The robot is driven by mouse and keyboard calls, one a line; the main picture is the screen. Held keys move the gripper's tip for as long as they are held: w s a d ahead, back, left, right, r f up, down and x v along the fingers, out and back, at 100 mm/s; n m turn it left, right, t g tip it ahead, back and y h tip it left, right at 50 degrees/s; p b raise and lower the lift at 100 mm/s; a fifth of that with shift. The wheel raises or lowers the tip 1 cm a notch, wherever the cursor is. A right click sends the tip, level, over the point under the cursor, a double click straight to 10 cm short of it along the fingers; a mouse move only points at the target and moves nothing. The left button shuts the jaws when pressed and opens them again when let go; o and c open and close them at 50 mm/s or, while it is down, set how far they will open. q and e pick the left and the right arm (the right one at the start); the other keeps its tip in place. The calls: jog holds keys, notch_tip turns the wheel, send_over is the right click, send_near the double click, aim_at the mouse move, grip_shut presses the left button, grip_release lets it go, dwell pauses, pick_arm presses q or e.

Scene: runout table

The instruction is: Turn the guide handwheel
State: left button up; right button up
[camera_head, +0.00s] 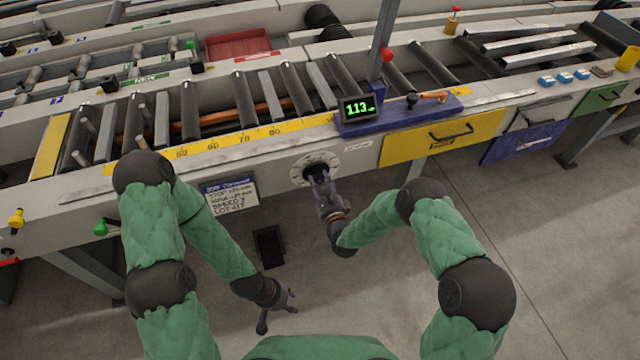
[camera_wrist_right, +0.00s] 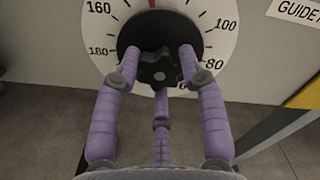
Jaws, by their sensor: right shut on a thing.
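The guide handwheel (camera_wrist_right: 160,68) is a black knob on a round white dial (camera_wrist_right: 105,60) with printed numbers such as 160, 180, 100 and 80. A red mark shows above the knob in the right wrist view. In the head view the dial (camera_head: 298,172) is on the front of the runout table. My right gripper (camera_head: 317,172) is at the wheel, its purple fingers (camera_wrist_right: 157,75) shut around the knob. A small display (camera_head: 359,108) above reads about 113 in green. My left gripper (camera_head: 290,306) hangs low over the floor, away from the table, its fingers spread and empty.
A yellow scale strip (camera_head: 240,137) runs along the table edge beside rollers. A blue plate (camera_head: 400,115) holds the display. A yellow drawer (camera_head: 440,138) is right of the wheel. A written card (camera_head: 231,195) hangs left of it. A dark flat object (camera_head: 269,247) is below.

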jog(key=m, duration=0.4)
jog(key=m+b, duration=0.1)
jog(key=shift+w+d+f+m, duration=0.1)
jog(key=shift+w+d+m, duration=0.15)
jog(key=shift+m, duration=0.15)
jog(key=shift+s+m, duration=0.15)
jog(key=shift+m, duration=0.35)
jog(key=shift+f, duration=0.1)
jog(key=shift+s+a+f, duration=0.1)
jog(key=o, duration=1.1)
jog(key=shift+f, duration=0.1)
jog(key=shift+o, duration=0.2)
jog(key=shift+a, duration=0.1)
jog(key=v, duration=1.2)
